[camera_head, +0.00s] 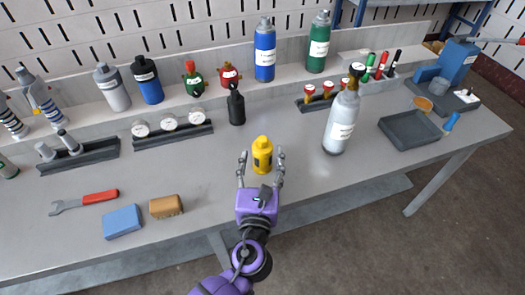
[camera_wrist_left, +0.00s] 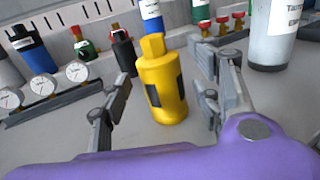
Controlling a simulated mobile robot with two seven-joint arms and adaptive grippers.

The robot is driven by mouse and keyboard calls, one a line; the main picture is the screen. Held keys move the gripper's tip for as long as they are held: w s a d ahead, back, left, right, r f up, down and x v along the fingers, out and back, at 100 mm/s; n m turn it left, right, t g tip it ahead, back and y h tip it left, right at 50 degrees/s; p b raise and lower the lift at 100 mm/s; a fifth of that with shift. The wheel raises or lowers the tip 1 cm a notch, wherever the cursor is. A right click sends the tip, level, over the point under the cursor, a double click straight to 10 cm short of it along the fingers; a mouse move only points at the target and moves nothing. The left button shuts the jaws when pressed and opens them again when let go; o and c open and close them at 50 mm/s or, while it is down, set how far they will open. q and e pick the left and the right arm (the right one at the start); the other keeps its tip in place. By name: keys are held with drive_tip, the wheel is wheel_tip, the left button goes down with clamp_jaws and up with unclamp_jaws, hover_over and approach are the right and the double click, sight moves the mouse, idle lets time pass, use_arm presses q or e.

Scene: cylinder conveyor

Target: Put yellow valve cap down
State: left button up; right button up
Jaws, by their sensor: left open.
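The yellow valve cap (camera_head: 262,156) stands upright on the grey workbench near its front middle. My left gripper (camera_head: 261,170), purple with grey fingers, is open, with one finger on each side of the cap. In the left wrist view the cap (camera_wrist_left: 161,85) stands between the spread fingers, with a visible gap on both sides. Its base looks to rest on the bench top, though the exact contact is hard to tell. My right gripper is not in view.
A black bottle (camera_head: 236,106) stands behind the cap, and a large grey cylinder (camera_head: 341,123) to its right. A gauge rack (camera_head: 172,131) is at back left. A brown brush (camera_head: 166,206) and blue block (camera_head: 123,222) lie left. A dark tray (camera_head: 409,132) is right.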

use_arm(q)
drive_tip(key=s, duration=0.5)
drive_tip(key=s+b, duration=0.1)
drive_tip(key=s, duration=0.2)
drive_tip(key=shift+s+a, duration=0.25)
drive_tip(key=shift+a, duration=0.05)
